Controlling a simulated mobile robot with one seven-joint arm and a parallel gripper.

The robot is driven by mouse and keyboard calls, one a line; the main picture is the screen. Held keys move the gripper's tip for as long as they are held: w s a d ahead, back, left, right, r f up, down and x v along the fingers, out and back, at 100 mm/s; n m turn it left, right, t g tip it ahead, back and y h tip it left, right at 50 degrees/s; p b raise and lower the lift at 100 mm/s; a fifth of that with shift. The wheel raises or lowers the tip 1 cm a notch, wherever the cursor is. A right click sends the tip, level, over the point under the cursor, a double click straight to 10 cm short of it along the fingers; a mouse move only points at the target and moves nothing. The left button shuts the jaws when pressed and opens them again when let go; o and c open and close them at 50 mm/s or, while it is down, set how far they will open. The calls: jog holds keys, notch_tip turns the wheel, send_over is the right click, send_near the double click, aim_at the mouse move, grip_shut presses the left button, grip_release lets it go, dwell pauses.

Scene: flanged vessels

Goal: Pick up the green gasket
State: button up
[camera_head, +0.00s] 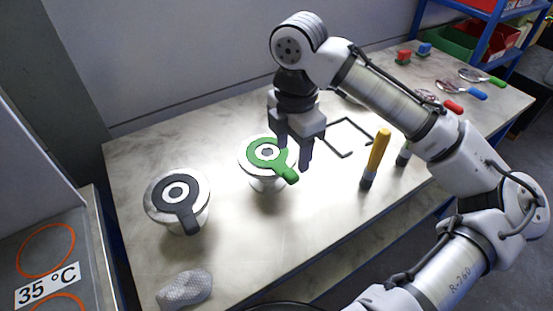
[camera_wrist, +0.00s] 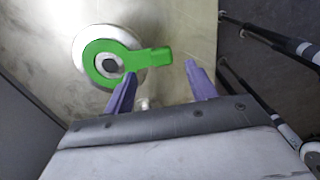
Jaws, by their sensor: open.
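The green gasket (camera_head: 267,153) is a flat ring with a tab handle, lying on top of a white flanged vessel (camera_head: 262,184) near the middle of the table. Its tab points toward the front right. My gripper (camera_head: 294,160) is open and empty, just behind and beside the tab in the head view. In the wrist view the gasket (camera_wrist: 108,62) shows at the upper left with its tab pointing right. There the two purple fingers of my gripper (camera_wrist: 160,77) are spread, with the tab's end between and beyond their tips. I cannot tell the height gap.
A second white vessel (camera_head: 192,210) with a dark gasket (camera_head: 177,191) stands at the left. A grey mesh-like lump (camera_head: 184,288) lies at the front. Several hand tools lie farther right.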

aim_at(291, 173)
jog(key=shift+s+f+p, duration=0.2)
jog(key=shift+f+p, duration=0.55)
jog(key=shift+f, duration=2.05)
jog(key=c, duration=1.1)
jog(key=shift+r, duration=0.1)
